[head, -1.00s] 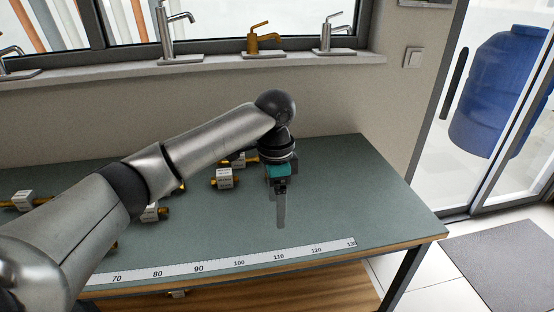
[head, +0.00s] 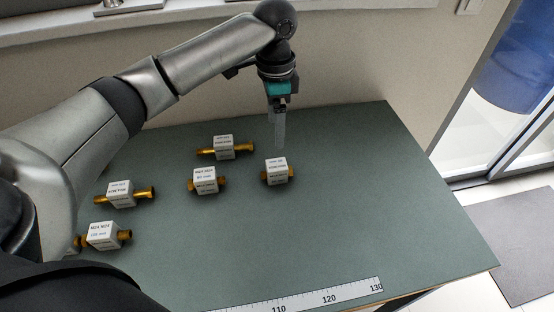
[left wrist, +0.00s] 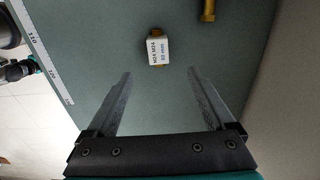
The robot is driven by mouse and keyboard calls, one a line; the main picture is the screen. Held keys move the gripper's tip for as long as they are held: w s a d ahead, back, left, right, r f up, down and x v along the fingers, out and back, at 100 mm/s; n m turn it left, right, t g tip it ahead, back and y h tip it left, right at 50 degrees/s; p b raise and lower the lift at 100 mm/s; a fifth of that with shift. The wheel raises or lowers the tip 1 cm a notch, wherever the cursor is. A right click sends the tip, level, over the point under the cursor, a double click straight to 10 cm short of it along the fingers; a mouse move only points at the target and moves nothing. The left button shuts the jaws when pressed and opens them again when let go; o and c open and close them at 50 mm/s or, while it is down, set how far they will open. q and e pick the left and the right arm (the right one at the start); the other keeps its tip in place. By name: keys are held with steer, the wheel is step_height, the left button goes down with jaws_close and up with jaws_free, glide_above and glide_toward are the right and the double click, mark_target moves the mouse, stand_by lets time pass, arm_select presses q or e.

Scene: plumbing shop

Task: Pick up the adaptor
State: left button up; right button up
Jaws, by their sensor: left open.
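Several brass adaptors with white label blocks lie on the green table in the head view: one at the right (head: 277,170), one in the middle (head: 205,181), one behind it (head: 224,147) and others at the left (head: 121,194). My left gripper (head: 279,136) is open and empty, pointing down above the table behind the right adaptor. In the left wrist view its two fingers (left wrist: 160,85) are spread, with a labelled adaptor (left wrist: 158,50) beyond the tips, apart from them. A dark and teal part at that view's left edge looks like my right gripper (left wrist: 22,70); its jaws are unclear.
A ruler strip (head: 300,298) runs along the table's front edge. The right part of the table (head: 390,200) is clear. A wall stands behind the table, with taps on a sill. Another brass piece (left wrist: 208,10) shows at the top of the left wrist view.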

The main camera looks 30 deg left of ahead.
mark_target(277, 164)
arm_select(q)
steer(key=f, duration=0.4)
steer(key=f+b, duration=0.1)
steer(key=f, duration=0.3)
steer(key=shift+s+d+f, duration=0.1)
steer(key=shift+s+f, duration=0.05)
steer(key=shift+s, duration=0.05)
steer(key=shift+f+b, duration=0.4)
steer(key=shift+f, duration=0.45)
step_height(277, 164, down, 4)
steer(key=shift+w+d+f+b, duration=0.1)
steer(key=shift+f+b, duration=0.05)
steer(key=shift+b, duration=0.4)
arm_select(e)
steer(key=f, duration=0.3)
steer(key=shift+s+d, duration=0.35)
steer(key=shift+s, duration=0.05)
arm_select(q)
steer(key=c, duration=0.6)
jaws_close()
arm_select(e)
steer(key=shift+a, duration=0.1)
